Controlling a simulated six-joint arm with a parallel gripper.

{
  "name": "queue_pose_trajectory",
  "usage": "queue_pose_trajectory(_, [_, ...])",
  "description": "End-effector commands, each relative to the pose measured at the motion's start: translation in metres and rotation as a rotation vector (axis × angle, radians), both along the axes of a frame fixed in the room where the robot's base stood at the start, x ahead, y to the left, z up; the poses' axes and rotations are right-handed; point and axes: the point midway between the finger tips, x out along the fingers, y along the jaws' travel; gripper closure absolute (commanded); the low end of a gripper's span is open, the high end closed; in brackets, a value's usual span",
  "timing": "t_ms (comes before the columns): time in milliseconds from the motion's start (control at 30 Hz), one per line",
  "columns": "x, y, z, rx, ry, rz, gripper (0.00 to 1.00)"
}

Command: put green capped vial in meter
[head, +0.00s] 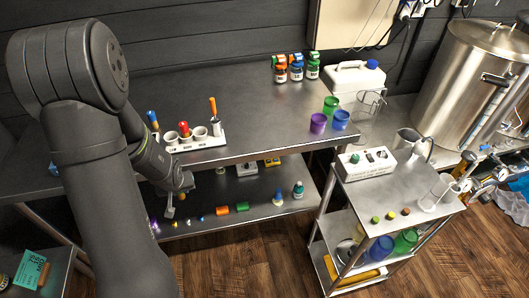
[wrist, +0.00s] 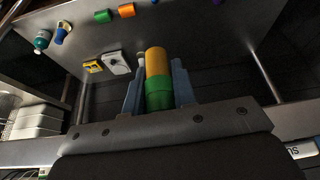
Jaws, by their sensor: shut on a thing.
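My gripper (head: 172,205) hangs in front of the table's front edge, near the lower shelf, in the head view. In the wrist view my gripper (wrist: 158,80) is shut on the green capped vial, which has an amber body (wrist: 157,62) and a green cap (wrist: 160,97) and sits between the two fingers. The vial is too small to make out clearly in the head view. A white box (head: 366,163) with dark round parts on top, which may be the meter, stands on the cart at the right. Whether its opening is empty cannot be told.
The table (head: 250,110) bears a white rack (head: 197,141) and several cups and bottles. The lower shelf (head: 255,208) holds a green cylinder (head: 242,207), an orange cylinder (head: 222,210) and small devices. Small coloured caps (head: 390,216) and glass beakers (head: 437,190) stand on the cart.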

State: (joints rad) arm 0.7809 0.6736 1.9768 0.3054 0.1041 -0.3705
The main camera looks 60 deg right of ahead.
Motion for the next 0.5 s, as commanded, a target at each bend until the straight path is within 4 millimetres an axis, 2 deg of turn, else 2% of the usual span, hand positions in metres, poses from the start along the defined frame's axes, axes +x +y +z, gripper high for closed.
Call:
queue_pose_trajectory(33, [-0.012,-0.015,0.002,0.000,-0.001,-0.040,0.98])
queue_pose_trajectory(100, [-0.028,-0.032,0.004,0.000,-0.002,-0.088,0.98])
queue_pose_trajectory(367, [-0.093,-0.097,0.013,0.003,-0.008,-0.280,0.98])
queue_pose_trajectory(500, [-0.137,-0.133,0.021,0.005,-0.010,-0.401,0.98])
